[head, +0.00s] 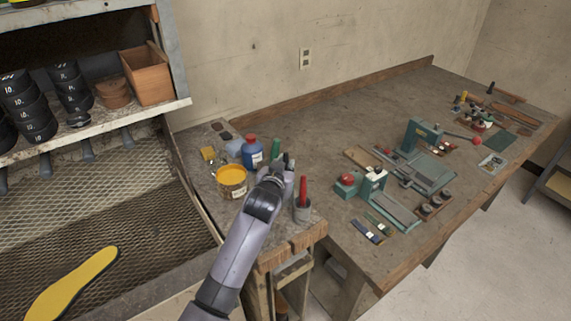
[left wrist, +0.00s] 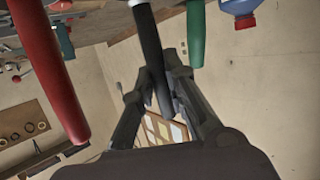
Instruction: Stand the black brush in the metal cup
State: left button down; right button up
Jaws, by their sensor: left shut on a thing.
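My left gripper (head: 284,168) is over the left bench, among the paint pots and handles. In the left wrist view it is shut on the dark handle of the black brush (left wrist: 150,42), which runs between its fingers (left wrist: 156,85). In the head view the brush is hidden behind the gripper, and I cannot tell where its far end rests. The metal cup (head: 303,213) stands just right of my gripper, near the bench's front edge. A red handle (head: 303,189) sticks up out of it. My right gripper is not in view.
A yellow paint can (head: 232,182), a blue bottle (head: 252,154) and a green handle (head: 276,149) stand close around the gripper. A teal press (head: 372,185) and other tools occupy the larger bench to the right. A shelf with black cups stands at left.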

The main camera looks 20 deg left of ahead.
pick_arm(q)
jog(key=shift+f, duration=0.15)
jog(key=c, duration=1.5)
grip_release()
jog(key=shift+c, duration=0.2)
jog(key=shift+s, duration=0.1)
jog(key=v, duration=1.1)
jog(key=shift+s, duration=0.4)
